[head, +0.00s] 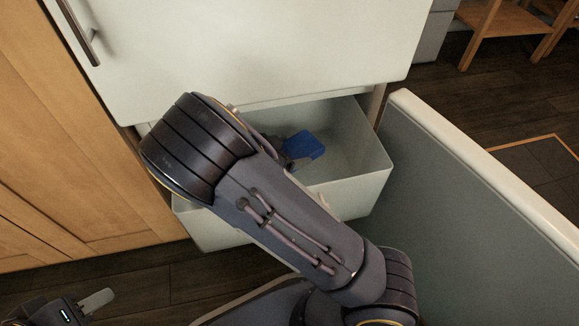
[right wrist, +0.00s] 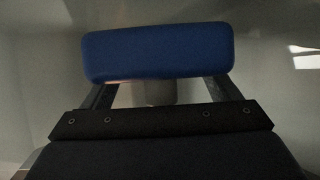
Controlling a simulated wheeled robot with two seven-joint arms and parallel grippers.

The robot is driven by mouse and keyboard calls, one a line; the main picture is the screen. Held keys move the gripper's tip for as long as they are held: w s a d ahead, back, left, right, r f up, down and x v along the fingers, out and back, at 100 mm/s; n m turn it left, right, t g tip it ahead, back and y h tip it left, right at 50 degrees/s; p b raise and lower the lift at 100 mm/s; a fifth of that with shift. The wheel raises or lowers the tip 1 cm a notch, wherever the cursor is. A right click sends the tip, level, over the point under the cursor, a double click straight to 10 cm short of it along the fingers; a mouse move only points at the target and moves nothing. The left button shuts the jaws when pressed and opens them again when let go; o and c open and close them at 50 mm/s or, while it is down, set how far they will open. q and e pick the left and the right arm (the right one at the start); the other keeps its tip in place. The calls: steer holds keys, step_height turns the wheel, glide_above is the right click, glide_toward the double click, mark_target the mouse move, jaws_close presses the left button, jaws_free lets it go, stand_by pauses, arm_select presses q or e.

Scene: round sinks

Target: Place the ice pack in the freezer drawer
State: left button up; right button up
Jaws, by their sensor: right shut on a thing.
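The blue ice pack (head: 304,146) is inside the pulled-out, pale freezer drawer (head: 372,178), toward its back. My right gripper (head: 290,158) reaches into the drawer and is shut on the ice pack. The right wrist view shows the ice pack (right wrist: 158,54) lying across both fingers (right wrist: 160,92), with pale drawer walls around it. I cannot tell whether the ice pack touches the drawer floor. My right arm hides the left part of the drawer. My left gripper (head: 97,300) is at the bottom left, partly cut off by the frame, and its opening is unclear.
The open freezer door (head: 470,190) stands to the right of the drawer. A closed white upper front (head: 240,45) with a handle is above it. Wooden cabinets (head: 75,150) stand at the left. A wooden shelf (head: 510,35) is at the back right.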

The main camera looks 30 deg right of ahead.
steer(key=shift+w+d+f, duration=0.1)
steer(key=shift+f, duration=0.5)
step_height(320, 180, down, 4)
steer(key=shift+f+b, duration=0.25)
steer(key=shift+b, duration=0.9)
steer(key=shift+r, duration=0.1)
steer(key=o, duration=1.4)
